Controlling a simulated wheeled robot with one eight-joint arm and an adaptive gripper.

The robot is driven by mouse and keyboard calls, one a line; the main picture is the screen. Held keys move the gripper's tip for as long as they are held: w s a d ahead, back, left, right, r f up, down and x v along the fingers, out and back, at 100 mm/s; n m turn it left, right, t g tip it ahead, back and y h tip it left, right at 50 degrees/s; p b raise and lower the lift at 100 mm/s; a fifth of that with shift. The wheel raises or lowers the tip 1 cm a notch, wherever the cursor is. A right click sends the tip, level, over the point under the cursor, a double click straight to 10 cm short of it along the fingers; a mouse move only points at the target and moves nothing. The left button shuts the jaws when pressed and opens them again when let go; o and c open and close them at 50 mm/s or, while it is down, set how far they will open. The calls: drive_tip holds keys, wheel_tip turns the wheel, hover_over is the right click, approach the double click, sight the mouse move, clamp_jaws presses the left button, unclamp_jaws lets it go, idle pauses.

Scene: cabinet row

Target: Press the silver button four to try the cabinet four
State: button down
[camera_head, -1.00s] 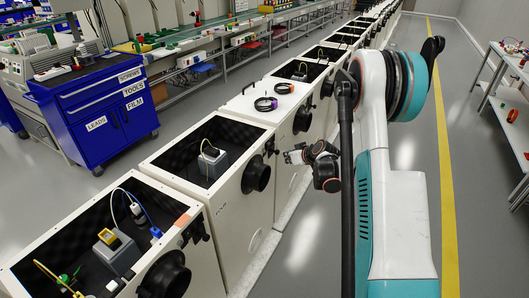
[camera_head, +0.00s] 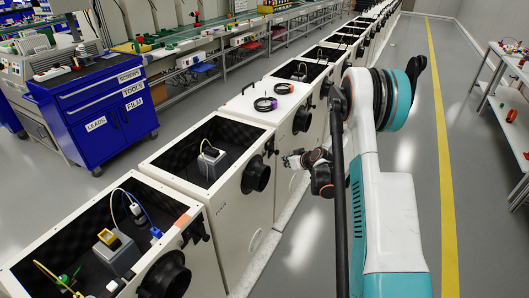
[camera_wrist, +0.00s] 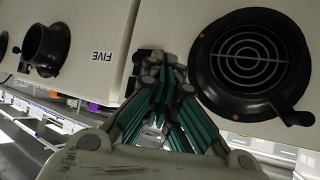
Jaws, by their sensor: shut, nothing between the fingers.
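My gripper (camera_head: 287,160) is shut and empty, in front of the cabinet row's face. In the wrist view my gripper (camera_wrist: 160,62) points at the cabinet fronts, close to the seam between two of them. The cabinet on the left (camera_wrist: 90,25) bears an upside-down FIVE label (camera_wrist: 102,56). The neighbouring cabinet (camera_wrist: 175,15) on the right has a large black round port (camera_wrist: 250,60) with a grille. A small dark fitting (camera_wrist: 129,87) shows beside the fingers. I cannot make out a silver button; the fingers hide part of the panel. Contact cannot be told.
Open-topped cabinets (camera_head: 165,160) run in a row on the left, with black ports (camera_head: 257,175) jutting out. A blue tool cart (camera_head: 85,90) stands behind. The aisle floor (camera_head: 405,150) on the right is clear.

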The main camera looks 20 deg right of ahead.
drive_tip(key=w+a, duration=0.4)
drive_tip(key=w, duration=0.1)
drive_tip(key=shift+w+a, duration=0.15)
drive_tip(key=shift+w, duration=0.05)
idle(1.5)
drive_tip(key=shift+w+a, duration=0.15)
drive_tip(key=shift+w, duration=0.05)
drive_tip(key=shift+w+a, duration=0.25)
drive_tip(key=shift+w, duration=0.1)
idle(0.8)
drive_tip(key=shift+s, duration=0.1)
drive_tip(key=shift+s+d, duration=0.5)
drive_tip(key=shift+s, duration=0.1)
drive_tip(key=shift+s+d, duration=0.1)
idle(0.3)
drive_tip(key=s+d, duration=0.1)
drive_tip(key=s, duration=0.1)
drive_tip(key=s+d, duration=0.1)
drive_tip(key=d, duration=0.1)
drive_tip(key=shift+s, duration=0.4)
